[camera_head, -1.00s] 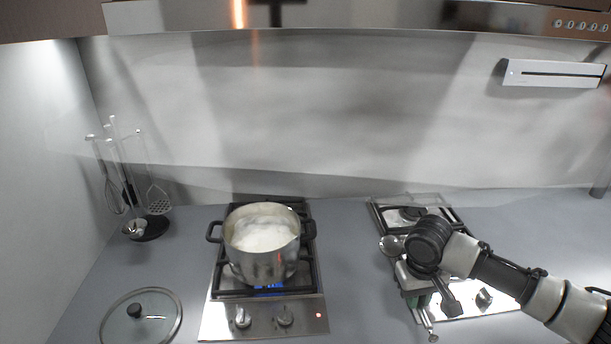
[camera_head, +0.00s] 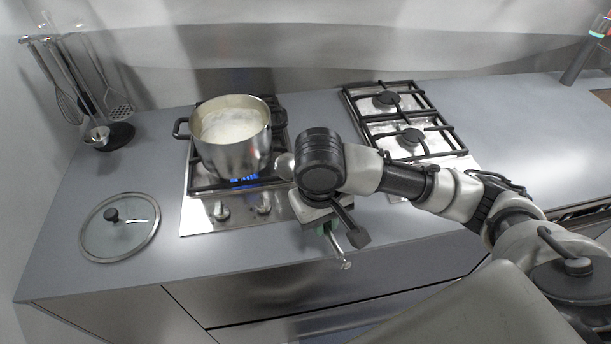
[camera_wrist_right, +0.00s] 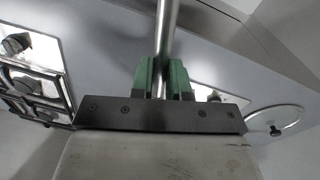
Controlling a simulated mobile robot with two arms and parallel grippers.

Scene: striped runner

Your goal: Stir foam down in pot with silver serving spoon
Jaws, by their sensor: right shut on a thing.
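A steel pot (camera_head: 238,154) stands on the left burner, filled with pale foam (camera_head: 230,124); a blue flame shows under it. My right gripper (camera_head: 328,229) is to the right of the pot, above the counter's front part. It is shut on the handle of a silver serving spoon. The spoon's round bowl (camera_head: 285,166) shows beside the pot's right side, outside the pot; I cannot tell whether they touch. The handle end (camera_head: 346,265) points down toward the counter's front edge. In the right wrist view the green fingers (camera_wrist_right: 164,78) clamp the spoon handle (camera_wrist_right: 167,30). My left gripper is not in view.
A glass lid (camera_head: 137,240) lies on the counter at the left. A utensil stand (camera_head: 119,135) with several tools stands at the back left. An empty gas hob (camera_head: 437,152) is on the right. Bare counter lies between the hobs.

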